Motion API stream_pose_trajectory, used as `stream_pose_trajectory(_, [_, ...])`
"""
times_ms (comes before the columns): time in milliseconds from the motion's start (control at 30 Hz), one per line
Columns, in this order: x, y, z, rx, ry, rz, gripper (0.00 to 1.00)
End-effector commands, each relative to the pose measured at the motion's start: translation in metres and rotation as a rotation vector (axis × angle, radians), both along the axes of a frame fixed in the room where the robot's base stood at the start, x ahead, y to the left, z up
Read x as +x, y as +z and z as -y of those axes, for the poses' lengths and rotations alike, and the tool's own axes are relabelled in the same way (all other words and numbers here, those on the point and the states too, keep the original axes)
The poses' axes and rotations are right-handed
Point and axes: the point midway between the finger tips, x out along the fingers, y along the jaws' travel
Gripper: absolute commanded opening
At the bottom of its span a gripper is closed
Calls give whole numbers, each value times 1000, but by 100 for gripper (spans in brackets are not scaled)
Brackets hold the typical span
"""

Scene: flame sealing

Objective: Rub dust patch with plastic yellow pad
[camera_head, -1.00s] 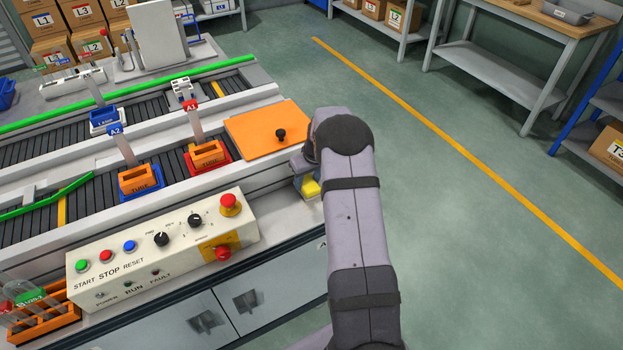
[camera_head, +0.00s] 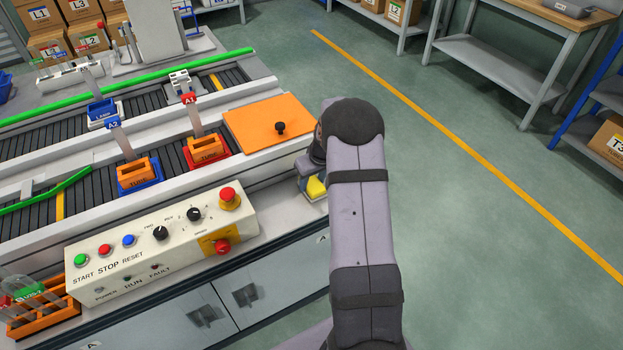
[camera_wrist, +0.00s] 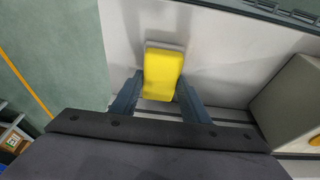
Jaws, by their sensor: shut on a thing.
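The yellow pad (camera_wrist: 162,76) is held between the two fingers of my gripper (camera_wrist: 157,97), which is shut on it, above a light grey bench surface (camera_wrist: 220,50). In the head view the pad (camera_head: 316,187) shows at the bench's right end, partly hidden by my arm; my gripper (camera_head: 309,178) is mostly hidden there too. I cannot clearly make out a dust patch in either view. The wrist view shows a slightly darker grey area around the pad, which may be shadow. Whether the pad touches the surface I cannot tell.
A control box (camera_head: 160,240) with buttons and knobs stands left of my gripper. An orange plate (camera_head: 268,124) with a black knob lies behind it. Tube carriers (camera_head: 137,176) sit on the conveyor. The floor (camera_head: 470,230) to the right is open.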

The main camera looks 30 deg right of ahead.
Motion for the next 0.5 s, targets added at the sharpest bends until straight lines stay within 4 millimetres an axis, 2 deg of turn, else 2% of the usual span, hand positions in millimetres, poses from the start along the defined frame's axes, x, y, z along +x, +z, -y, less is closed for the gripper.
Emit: stream_pose_trajectory(500, [-34, -4, 0, 1, -2, -1, 13])
